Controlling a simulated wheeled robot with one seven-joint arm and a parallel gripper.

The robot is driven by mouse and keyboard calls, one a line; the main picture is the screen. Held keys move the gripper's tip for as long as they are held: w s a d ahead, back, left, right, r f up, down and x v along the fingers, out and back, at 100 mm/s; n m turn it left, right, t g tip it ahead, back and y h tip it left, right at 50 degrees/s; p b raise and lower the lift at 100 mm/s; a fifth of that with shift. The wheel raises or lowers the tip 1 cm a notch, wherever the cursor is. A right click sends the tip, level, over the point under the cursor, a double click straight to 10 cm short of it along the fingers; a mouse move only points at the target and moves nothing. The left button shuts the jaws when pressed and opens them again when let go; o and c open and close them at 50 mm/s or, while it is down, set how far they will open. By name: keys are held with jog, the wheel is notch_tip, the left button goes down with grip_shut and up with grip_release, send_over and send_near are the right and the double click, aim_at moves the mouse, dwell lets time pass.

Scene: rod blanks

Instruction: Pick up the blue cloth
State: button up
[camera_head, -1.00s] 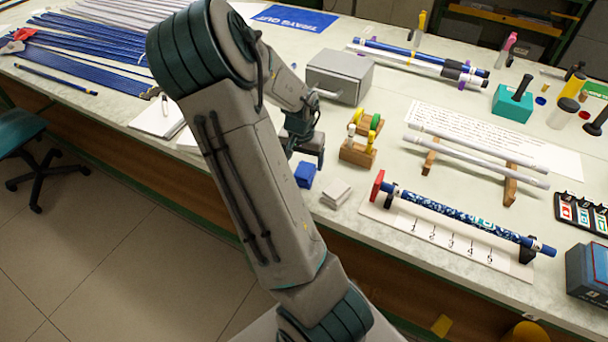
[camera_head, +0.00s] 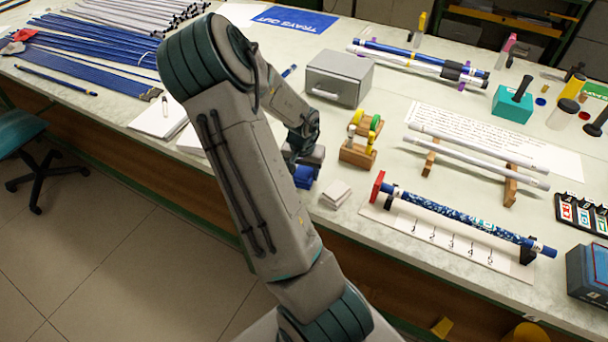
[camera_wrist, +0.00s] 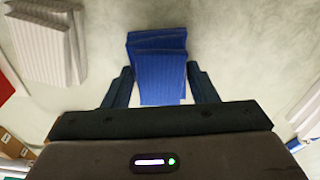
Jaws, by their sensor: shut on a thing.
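The blue cloth (camera_head: 304,177) is a small folded stack near the front edge of the workbench. In the wrist view the blue cloth (camera_wrist: 160,60) lies between the two dark fingers of my gripper (camera_wrist: 161,88). My gripper (camera_head: 304,166) is low over the bench and shut on the cloth. My arm and gripper hide part of the cloth in the head view. Whether the cloth touches the bench cannot be told.
A folded white cloth (camera_head: 336,194) lies just right of the blue one. A wooden block with colored pieces (camera_head: 358,154) and a grey box (camera_head: 338,78) stand behind. A white rack with a patterned rod (camera_head: 455,218) is to the right. White paper (camera_head: 158,118) lies left.

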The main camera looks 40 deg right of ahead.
aim_at(304, 171)
notch_tip(304, 171, up, 10)
jog(key=p, duration=0.1)
dwell(0.4)
